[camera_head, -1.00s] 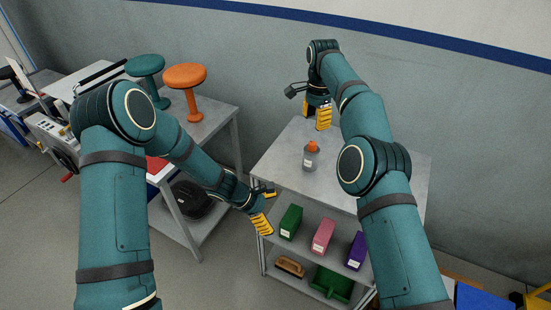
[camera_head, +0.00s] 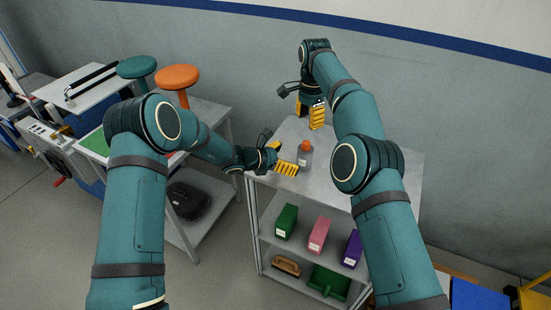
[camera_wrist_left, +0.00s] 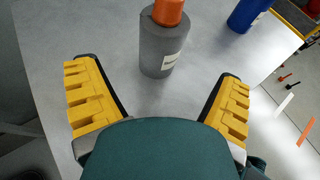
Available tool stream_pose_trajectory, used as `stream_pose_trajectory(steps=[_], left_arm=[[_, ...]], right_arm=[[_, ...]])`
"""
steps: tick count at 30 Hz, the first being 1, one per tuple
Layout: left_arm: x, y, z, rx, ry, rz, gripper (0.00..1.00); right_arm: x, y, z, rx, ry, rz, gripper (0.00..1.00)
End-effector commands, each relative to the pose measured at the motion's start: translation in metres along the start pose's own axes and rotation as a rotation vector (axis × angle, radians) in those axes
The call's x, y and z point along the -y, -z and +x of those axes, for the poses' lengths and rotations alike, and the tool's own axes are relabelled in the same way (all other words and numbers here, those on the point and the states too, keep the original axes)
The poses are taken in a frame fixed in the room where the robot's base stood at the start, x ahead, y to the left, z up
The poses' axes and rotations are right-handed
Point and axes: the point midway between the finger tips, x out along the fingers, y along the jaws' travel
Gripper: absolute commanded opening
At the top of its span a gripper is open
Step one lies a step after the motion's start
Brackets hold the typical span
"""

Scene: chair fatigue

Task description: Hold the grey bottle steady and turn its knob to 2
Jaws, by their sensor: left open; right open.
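The grey bottle (camera_head: 305,157) stands upright on the metal table top (camera_head: 345,180). Its orange knob (camera_head: 305,145) is on top, and a white label is on its side; the knob's setting cannot be read. In the left wrist view the bottle (camera_wrist_left: 162,45) stands ahead of and between the open yellow fingers of my left gripper (camera_wrist_left: 158,95), with clear gaps. In the head view my left gripper (camera_head: 282,158) is low beside the bottle's left, open and empty. My right gripper (camera_head: 308,115) is open, pointing down above the table's back, behind the bottle.
A blue cylinder (camera_wrist_left: 247,14) stands farther right on the table in the left wrist view. Shelves below hold a green box (camera_head: 287,221), a pink box (camera_head: 318,235) and a purple box (camera_head: 352,249). Stools (camera_head: 177,77) stand on a left table.

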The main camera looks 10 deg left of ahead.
Motion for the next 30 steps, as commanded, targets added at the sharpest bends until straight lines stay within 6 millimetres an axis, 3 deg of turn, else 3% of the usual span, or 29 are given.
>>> stream_pose_trajectory(steps=[6,12,25,26,30], left_arm=[[0.001,0.001,0.039,-0.002,0.002,0.002,0.94],[0.0,0.001,0.062,-0.002,0.001,0.001,0.94],[0.0,0.001,0.071,-0.002,-0.001,0.0,0.94],[0.0,0.001,0.071,-0.002,0.0,0.0,0.91],[0.0,0.001,0.071,-0.002,0.0,0.0,0.42]], right_arm=[[0.0,0.0,0.0,0.0,0.0,0.0,0.46],[0.0,0.0,0.0,0.0,0.0,0.0,0.46],[0.0,0.0,0.0,0.0,0.0,0.0,0.46],[0.0,0.0,0.0,0.0,0.0,0.0,0.46],[0.0,0.0,0.0,0.0,0.0,0.0,0.46]])
